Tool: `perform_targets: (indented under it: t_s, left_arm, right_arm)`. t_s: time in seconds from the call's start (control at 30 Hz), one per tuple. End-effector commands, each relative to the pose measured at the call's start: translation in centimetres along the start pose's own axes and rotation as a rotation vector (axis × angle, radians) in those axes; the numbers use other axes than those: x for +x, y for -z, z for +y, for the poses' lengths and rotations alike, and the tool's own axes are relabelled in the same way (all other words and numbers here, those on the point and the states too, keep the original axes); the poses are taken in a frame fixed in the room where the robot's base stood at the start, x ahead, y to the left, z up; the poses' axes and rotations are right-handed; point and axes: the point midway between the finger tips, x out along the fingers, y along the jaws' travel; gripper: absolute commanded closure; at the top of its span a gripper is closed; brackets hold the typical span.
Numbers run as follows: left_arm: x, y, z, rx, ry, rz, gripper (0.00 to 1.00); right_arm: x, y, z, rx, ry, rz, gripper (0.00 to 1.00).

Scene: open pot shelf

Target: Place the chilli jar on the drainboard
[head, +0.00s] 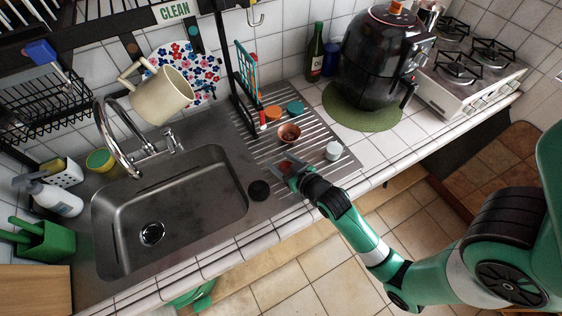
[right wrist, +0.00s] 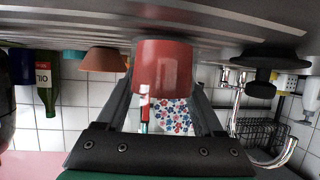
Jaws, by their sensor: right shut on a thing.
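The red jar (right wrist: 162,66), which I take as the chilli jar, sits between the fingers of my right gripper (head: 289,171). In the head view the jar (head: 286,165) shows as a small reddish shape, partly hidden by the fingers. My right gripper is shut on it, low over the near left part of the ridged metal drainboard (head: 318,130). In the right wrist view the picture is upside down, and the jar's base lies at or very close to the drainboard surface. I cannot tell whether they touch. My left gripper is not in view.
A black plug (head: 258,190) lies left of the gripper by the sink (head: 165,215). An air fryer (head: 380,60) stands behind right.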

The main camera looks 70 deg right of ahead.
Motion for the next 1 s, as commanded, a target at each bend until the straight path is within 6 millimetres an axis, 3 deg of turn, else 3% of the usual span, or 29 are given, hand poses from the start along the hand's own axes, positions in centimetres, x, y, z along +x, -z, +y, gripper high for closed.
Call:
perform_targets:
  t_s: [0.07, 0.1, 0.23, 0.63, 1.0]
  left_arm:
    - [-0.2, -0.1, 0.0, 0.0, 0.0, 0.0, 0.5]
    - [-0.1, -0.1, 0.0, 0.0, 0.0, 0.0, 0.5]
    - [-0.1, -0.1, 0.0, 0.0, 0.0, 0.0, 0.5]
    - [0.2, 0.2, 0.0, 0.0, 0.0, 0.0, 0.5]
    - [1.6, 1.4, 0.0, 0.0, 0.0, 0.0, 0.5]
  right_arm:
    - [0.1, -0.3, 0.0, 0.0, 0.0, 0.0, 0.96]
    - [0.1, -0.3, 0.0, 0.0, 0.0, -0.001, 0.25]
    - [0.1, -0.2, 0.0, 0.0, 0.0, -0.001, 0.02]
    - [-0.6, 0.1, 0.0, -0.001, 0.0, -0.002, 0.01]
    - [-8.9, 0.1, 0.0, -0.002, 0.002, -0.004, 0.01]
